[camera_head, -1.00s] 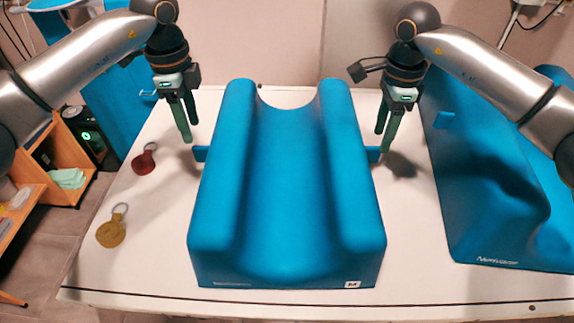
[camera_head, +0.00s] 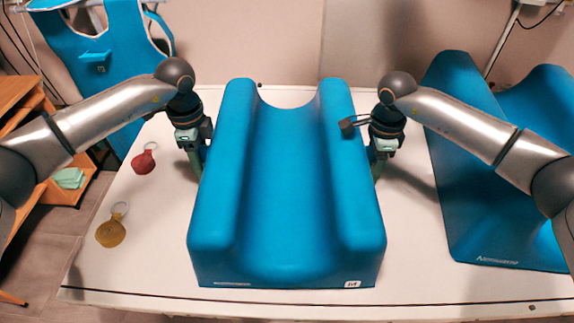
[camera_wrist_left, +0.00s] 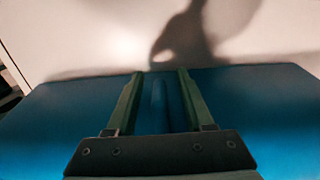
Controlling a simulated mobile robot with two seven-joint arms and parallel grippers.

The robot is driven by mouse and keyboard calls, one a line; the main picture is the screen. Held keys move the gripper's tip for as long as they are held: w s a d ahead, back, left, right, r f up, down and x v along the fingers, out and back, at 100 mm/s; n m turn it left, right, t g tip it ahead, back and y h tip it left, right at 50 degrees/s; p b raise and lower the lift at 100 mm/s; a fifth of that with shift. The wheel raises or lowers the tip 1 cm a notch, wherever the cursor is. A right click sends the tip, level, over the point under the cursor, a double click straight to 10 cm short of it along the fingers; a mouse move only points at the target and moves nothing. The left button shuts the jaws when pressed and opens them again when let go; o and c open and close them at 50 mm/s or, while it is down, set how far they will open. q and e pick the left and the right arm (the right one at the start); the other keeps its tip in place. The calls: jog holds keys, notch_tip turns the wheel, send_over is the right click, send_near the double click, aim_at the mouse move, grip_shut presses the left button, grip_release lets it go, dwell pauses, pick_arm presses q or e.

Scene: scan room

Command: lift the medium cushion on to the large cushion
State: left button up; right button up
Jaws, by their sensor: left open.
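The medium cushion (camera_head: 290,190), blue with a lengthwise trough and an "M" label at its front right corner, lies on the white table. The large cushion (camera_head: 475,170), also blue, lies to its right. My left gripper (camera_head: 196,172) is low at the medium cushion's left side. In the left wrist view, its open fingers (camera_wrist_left: 158,95) stand either side of a blue strip, apparently the cushion's side tab. My right gripper (camera_head: 378,170) is low at the cushion's right side; its fingertips are partly hidden.
A red tag (camera_head: 144,161) and a yellow tag (camera_head: 111,232) lie on the white table (camera_head: 150,260) left of the medium cushion. A narrow strip of table separates the two cushions. A wooden shelf (camera_head: 25,110) stands at the left, off the table.

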pick_arm(q)
grip_shut()
pick_arm(e)
grip_shut()
pick_arm(q)
jog(key=shift+r, duration=0.1)
dwell(1.0)
